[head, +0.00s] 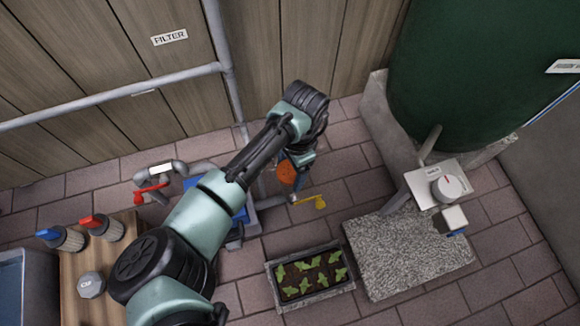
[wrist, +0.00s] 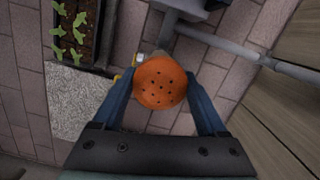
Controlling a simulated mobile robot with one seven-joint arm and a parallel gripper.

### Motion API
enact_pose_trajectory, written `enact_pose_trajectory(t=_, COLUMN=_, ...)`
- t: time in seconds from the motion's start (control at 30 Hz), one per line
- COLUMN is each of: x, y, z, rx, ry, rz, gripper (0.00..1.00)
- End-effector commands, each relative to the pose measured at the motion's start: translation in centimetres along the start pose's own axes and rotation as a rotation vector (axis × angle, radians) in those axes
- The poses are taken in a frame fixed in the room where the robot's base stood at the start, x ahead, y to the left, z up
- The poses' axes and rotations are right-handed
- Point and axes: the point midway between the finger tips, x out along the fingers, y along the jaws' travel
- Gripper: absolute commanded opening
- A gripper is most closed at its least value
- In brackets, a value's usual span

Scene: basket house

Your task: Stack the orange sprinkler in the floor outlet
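The orange sprinkler (wrist: 160,83) has a round, perforated head facing the wrist camera. It sits between the two blue fingers of my gripper (wrist: 163,88), which press against it on both sides. In the head view the orange sprinkler (head: 287,173) shows at the end of my gripper (head: 294,163), above the brick floor near the yellow-handled valve (head: 312,201). The sprinkler's lower end is mostly hidden behind its head. I cannot make out the floor outlet; the sprinkler and my arm cover part of that area. I cannot tell whether the sprinkler touches anything below.
A planter with seedlings (head: 310,278) stands on the floor, next to a rough stone slab (head: 405,255). A dark green tank (head: 470,70) is at the right. Grey pipes (head: 110,95) run along the wooden wall. A wooden bench (head: 88,270) with filters is at the left.

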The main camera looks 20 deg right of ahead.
Motion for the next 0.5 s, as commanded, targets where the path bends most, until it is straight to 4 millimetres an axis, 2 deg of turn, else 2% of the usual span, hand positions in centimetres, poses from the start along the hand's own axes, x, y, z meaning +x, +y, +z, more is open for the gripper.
enact_pose_trajectory(t=0.03, x=-0.01, y=0.00, z=-0.02, rx=0.000, ry=0.000, rz=0.000, gripper=0.82)
enact_pose_trajectory(t=0.13, x=-0.02, y=0.00, z=-0.01, rx=0.000, ry=0.000, rz=0.000, gripper=1.00)
enact_pose_trajectory(t=0.37, x=-0.07, y=-0.02, z=0.00, rx=0.001, ry=0.000, rz=-0.001, gripper=1.00)
enact_pose_trajectory(t=0.5, x=-0.92, y=-0.11, z=0.12, rx=0.002, ry=-0.001, rz=-0.004, gripper=1.00)
